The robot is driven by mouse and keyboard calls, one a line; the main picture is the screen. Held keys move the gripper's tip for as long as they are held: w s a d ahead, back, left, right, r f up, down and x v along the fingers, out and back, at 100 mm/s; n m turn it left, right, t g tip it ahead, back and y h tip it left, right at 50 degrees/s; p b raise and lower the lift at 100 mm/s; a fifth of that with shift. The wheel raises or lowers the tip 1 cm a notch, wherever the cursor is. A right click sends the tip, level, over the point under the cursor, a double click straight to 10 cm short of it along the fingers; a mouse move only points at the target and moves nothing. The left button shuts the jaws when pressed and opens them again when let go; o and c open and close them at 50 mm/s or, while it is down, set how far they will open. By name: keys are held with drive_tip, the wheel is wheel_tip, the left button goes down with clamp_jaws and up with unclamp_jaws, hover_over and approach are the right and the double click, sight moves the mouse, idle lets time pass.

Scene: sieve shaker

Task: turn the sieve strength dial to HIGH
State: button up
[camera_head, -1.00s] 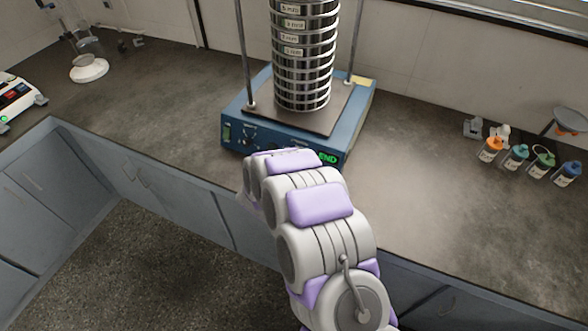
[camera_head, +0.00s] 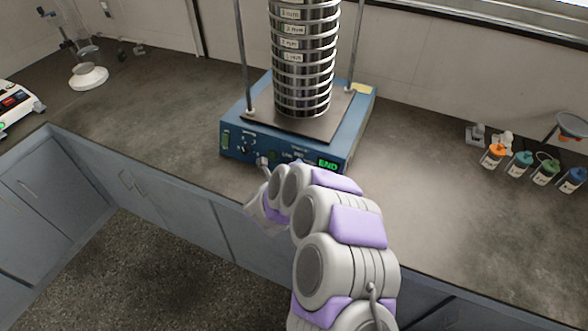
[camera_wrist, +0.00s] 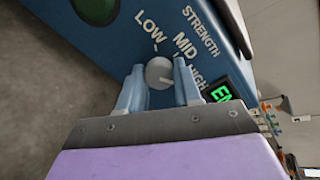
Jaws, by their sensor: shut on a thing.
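The blue sieve shaker (camera_head: 235,135) stands on the bench with a stack of metal sieves (camera_head: 303,60) on its plate. In the wrist view, the round grey strength dial (camera_wrist: 159,72) sits between the two fingers of my gripper (camera_wrist: 160,82), which is shut on it. The labels LOW, MID and HIGH are printed around the dial, under the word STRENGTH. A pale ridge shows on the dial's face, but I cannot tell for sure which label it points at. In the head view, my gripper (camera_head: 263,161) reaches the front panel and my arm partly covers it.
A green END display (camera_head: 328,163) is lit on the panel; it also shows in the wrist view (camera_wrist: 220,92). A black knob (camera_head: 247,148) is on the panel's left. Several capped bottles (camera_head: 518,160) stand at right. The bench beside the shaker is clear.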

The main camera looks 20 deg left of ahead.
drive_tip(key=shift+s+f, duration=0.2)
drive_tip(key=shift+f, duration=0.15)
drive_tip(key=o, duration=0.7)
drive_tip(key=shift+c, duration=0.2)
drive_tip(key=o, duration=0.4)
drive_tip(key=shift+a+r, duration=0.1)
drive_tip(key=shift+a, duration=0.05)
drive_tip(key=shift+w, duration=0.1)
drive_tip(key=shift+r, duration=0.15)
drive_tip(key=p+v, duration=0.3)
drive_tip(key=v, duration=1.4)
drive_tip(key=shift+a, duration=0.1)
